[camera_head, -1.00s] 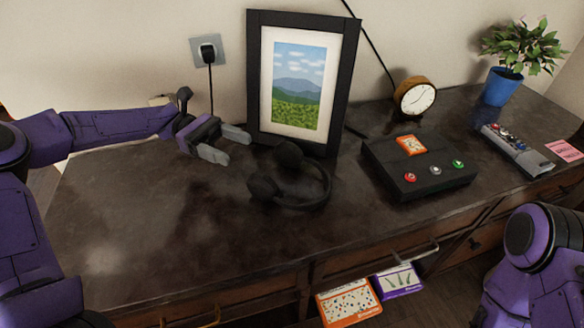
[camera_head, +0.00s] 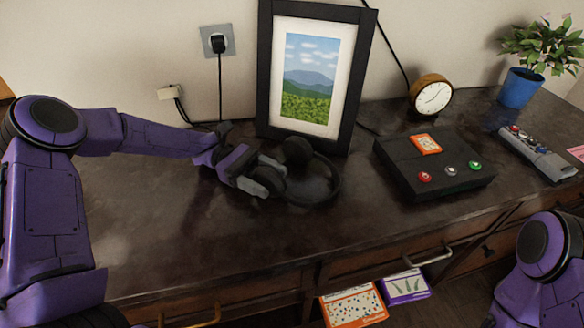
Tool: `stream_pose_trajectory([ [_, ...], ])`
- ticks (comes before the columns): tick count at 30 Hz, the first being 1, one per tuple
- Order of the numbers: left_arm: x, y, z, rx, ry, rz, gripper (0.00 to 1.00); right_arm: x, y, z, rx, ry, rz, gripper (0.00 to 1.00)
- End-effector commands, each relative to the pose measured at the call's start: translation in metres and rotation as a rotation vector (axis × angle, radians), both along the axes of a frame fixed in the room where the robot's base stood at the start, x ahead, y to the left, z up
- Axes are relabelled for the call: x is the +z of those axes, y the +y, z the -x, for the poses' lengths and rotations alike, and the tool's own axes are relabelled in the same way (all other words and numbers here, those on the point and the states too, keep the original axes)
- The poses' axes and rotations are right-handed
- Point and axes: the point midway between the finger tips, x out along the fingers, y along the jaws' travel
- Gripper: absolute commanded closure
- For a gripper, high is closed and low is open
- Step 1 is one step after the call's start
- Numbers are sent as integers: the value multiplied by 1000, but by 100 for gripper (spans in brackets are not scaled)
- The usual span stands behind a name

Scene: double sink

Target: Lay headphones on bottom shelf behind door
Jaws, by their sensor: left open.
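The black headphones (camera_head: 326,184) lie on the dark countertop in front of the picture frame. My left gripper (camera_head: 266,178) is open at their left side, its grey fingers by the left ear cup. One finger partly hides that cup, and I cannot tell whether it touches. Under the counter are wooden drawer or door fronts (camera_head: 350,268) with a metal handle (camera_head: 428,256). No shelf interior shows. My right arm shows at the lower right, but its gripper is out of view.
A black framed landscape picture (camera_head: 264,70) stands right behind the headphones. A black box with buttons (camera_head: 410,180), a clock (camera_head: 431,95), a remote-like grey device (camera_head: 537,152) and a potted plant (camera_head: 518,88) are to the right. Seed-like packets (camera_head: 352,306) lie below. The counter's left front is clear.

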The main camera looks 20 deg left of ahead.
Motion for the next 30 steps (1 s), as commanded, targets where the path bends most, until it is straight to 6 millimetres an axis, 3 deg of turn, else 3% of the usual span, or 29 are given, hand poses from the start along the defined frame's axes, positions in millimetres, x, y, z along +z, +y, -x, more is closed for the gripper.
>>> stream_pose_trajectory([
  [3,0,-12,3,0,0,-2,34,1,0,0,0,0,0,57],
  [9,0,-13,3,2,0,-1,34,1,0,0,0,0,0,57],
  [11,0,-13,3,2,0,-1,50,1,0,0,0,0,0,57],
  [15,0,-13,3,2,0,-1,96,0,0,0,0,0,0,57],
  [17,0,-13,3,2,-1,-1,100,1,0,0,0,0,0,57],
  [25,4,-12,2,1,-3,0,100,1,0,0,0,0,0,57],
  [30,28,-12,2,2,-6,3,100,6,0,0,0,0,0,57],
])
